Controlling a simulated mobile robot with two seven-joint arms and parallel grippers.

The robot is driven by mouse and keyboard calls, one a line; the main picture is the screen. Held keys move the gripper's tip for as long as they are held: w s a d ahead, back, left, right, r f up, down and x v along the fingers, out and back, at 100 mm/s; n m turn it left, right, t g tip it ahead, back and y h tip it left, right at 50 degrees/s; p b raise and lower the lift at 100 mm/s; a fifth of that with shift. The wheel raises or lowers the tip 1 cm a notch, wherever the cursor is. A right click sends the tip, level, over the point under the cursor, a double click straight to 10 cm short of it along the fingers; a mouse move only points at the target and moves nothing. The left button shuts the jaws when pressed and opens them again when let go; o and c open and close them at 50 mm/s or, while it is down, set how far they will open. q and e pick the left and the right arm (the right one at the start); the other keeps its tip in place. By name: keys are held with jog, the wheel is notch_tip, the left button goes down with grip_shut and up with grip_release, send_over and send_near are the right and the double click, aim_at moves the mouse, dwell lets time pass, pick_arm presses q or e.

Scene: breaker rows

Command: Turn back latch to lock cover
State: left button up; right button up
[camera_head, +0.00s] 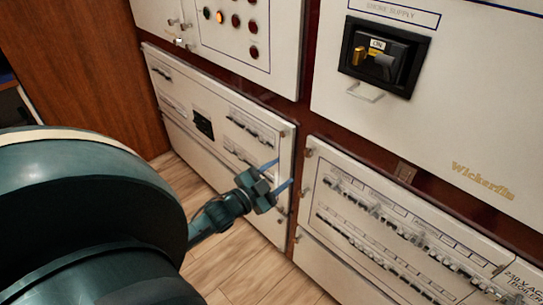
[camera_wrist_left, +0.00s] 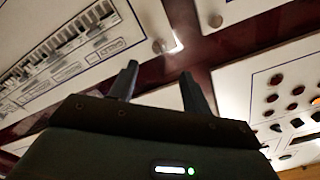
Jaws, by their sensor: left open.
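The lower left white cover (camera_head: 262,205) has breaker rows and small metal latches along its right edge, one at the top corner (camera_head: 283,133) and one lower down (camera_head: 282,212). My left gripper (camera_head: 279,174) is open and empty in front of this edge; whether it touches anything cannot be told. In the left wrist view, the fingers (camera_wrist_left: 159,83) stand apart with nothing between them. Beyond them, small metal latches (camera_wrist_left: 158,46) show at a panel corner beside a dark red frame strip. Which latch the task means cannot be told.
A second breaker panel (camera_head: 390,215) with its own edge latches is to the right. Above it is a panel with a black switch recess (camera_head: 385,55) marked ON. A panel with indicator lights (camera_head: 235,21) is upper left. Wooden floor (camera_head: 235,265) lies below. My arm covers the lower left.

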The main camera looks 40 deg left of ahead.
pick_arm(q)
jog(key=shift+s+a, duration=0.1)
jog(key=shift+s, duration=1.15)
